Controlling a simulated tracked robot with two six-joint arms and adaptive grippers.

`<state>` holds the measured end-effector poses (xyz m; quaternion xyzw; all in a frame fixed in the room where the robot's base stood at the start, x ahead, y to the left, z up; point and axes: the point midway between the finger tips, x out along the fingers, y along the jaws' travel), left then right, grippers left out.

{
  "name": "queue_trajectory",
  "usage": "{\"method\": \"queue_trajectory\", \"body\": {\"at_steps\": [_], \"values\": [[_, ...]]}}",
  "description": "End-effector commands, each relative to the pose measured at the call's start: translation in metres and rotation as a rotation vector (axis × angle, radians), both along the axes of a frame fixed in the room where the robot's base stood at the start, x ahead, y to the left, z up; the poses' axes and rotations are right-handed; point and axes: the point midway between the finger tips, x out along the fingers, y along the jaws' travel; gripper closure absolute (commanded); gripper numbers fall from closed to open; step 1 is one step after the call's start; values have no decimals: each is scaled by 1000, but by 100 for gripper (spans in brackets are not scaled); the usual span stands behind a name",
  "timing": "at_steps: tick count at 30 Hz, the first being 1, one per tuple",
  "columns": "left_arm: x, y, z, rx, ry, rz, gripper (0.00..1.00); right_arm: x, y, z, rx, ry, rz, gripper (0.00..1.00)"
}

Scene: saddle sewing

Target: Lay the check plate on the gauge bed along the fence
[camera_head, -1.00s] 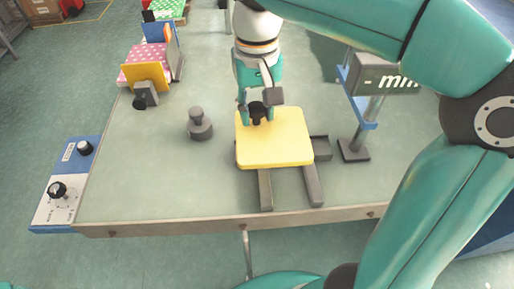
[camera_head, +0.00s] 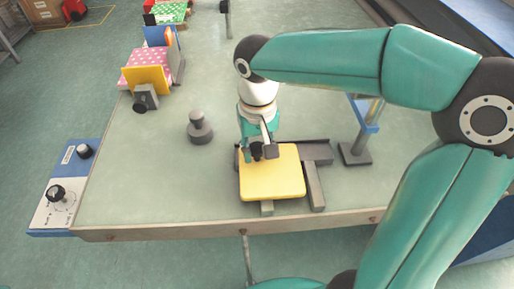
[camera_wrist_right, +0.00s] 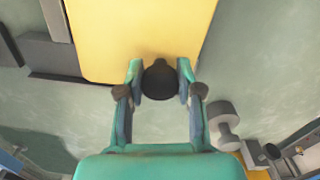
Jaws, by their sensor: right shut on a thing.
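The check plate is a yellow square plate (camera_head: 272,180) with a black knob (camera_wrist_right: 160,82). My right gripper (camera_head: 257,152) is shut on that knob; the wrist view shows a finger on each side of it. The plate (camera_wrist_right: 140,35) is over the gauge bed, whose grey bars show at the right (camera_head: 315,188) and below the plate's near edge (camera_head: 266,208). A dark grey ledge (camera_head: 318,150) extends to the right behind the plate; I cannot tell if it is the fence. I cannot tell whether the plate touches the bed. My left gripper is not in view.
A grey knobbed weight (camera_head: 200,130) stands left of the plate. A gauge stand (camera_head: 355,152) is at the right, partly behind my arm. Colourful pads in a rack (camera_head: 147,75) are at the back left. A blue control box (camera_head: 62,190) sits at the left edge.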

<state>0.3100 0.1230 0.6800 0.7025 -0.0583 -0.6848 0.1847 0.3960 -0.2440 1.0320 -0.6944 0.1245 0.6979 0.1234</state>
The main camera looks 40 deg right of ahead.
Motion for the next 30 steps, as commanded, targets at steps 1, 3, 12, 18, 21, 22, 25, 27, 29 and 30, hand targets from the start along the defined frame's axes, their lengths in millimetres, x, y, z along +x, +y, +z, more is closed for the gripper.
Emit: {"method": "queue_trajectory", "body": {"at_steps": [1, 3, 12, 18, 21, 22, 25, 27, 29, 30], "values": [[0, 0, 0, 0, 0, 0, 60, 0, 0, 0, 0, -1, 0, 100], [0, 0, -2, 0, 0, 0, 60, 0, 0, -2, 0, 0, 0, 100], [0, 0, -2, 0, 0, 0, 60, 0, 0, -2, 0, 0, 0, 40], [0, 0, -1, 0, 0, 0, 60, 0, 0, 0, 0, 0, 0, 40], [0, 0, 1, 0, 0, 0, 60, 1, 0, 4, 0, -2, 0, 40], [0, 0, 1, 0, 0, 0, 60, 1, 0, 7, 0, -2, 0, 40], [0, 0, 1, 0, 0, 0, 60, 1, 1, 20, 0, -4, 0, 40], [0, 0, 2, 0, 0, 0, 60, 1, 1, 33, 1, -5, 0, 40], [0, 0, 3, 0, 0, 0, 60, 1, 0, 45, 1, -5, -1, 40], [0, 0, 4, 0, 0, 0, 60, 2, 1, 54, 1, -6, 0, 40]]}}
